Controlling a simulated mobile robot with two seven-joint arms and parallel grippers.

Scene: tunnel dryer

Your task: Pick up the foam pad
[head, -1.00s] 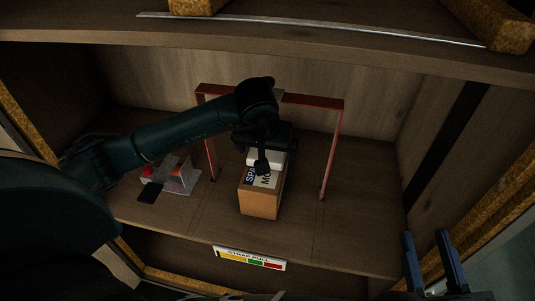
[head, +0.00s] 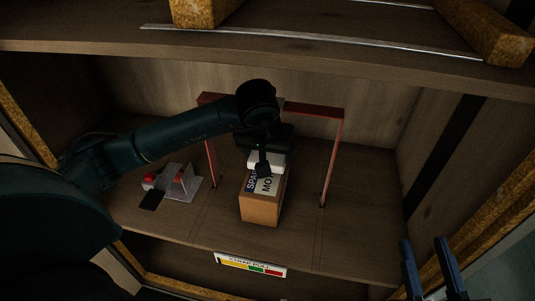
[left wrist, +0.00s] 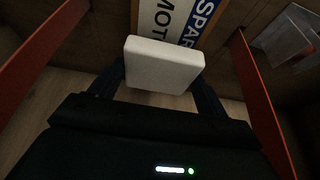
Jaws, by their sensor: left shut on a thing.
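The foam pad is a small white block with rounded edges. In the left wrist view the pad (left wrist: 165,62) sits between the two dark fingers of my left gripper (left wrist: 160,82), which is shut on it. In the head view the pad (head: 274,158) shows beside the cardboard box's top, partly hidden by a dark finger of my left gripper (head: 263,168). I cannot tell whether the pad touches the box. My right gripper (head: 430,268) is at the lower right, its blue fingers apart and empty.
The labelled cardboard box (head: 260,208) stands on the wooden shelf (head: 225,230). A red frame (head: 334,160) arches around the left gripper's area. A clear holder with a red part (head: 180,183) and a dark flat piece (head: 151,200) lie left. The shelf right of the frame is clear.

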